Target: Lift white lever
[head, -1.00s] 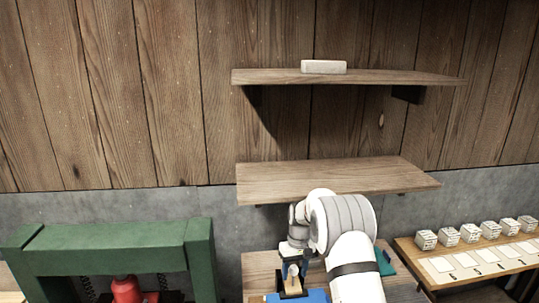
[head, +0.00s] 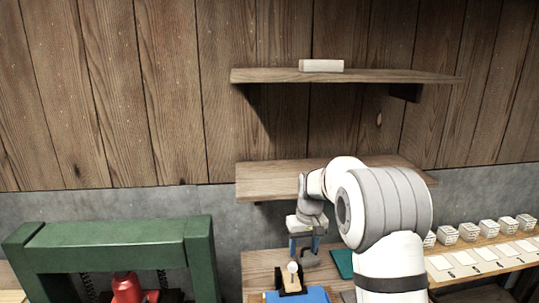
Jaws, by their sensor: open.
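What looks like the white lever is a small pale round knob (head: 292,267) on a tan and black mount (head: 290,283) on the lower wooden bench. It is small in the head view, so its exact tilt is hard to tell. My gripper (head: 304,246) has blue fingers pointing down, with a gap between them. It appears just above and behind the knob, slightly to its right. Nothing shows between the fingers. Whether a finger touches the knob cannot be told.
A blue object (head: 300,297) lies at the front of the bench, and a teal one (head: 342,263) to the right. A green frame (head: 110,245) with a red part (head: 126,288) stands left. A wooden shelf (head: 260,180) overhangs behind. White blocks (head: 470,232) line the right table.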

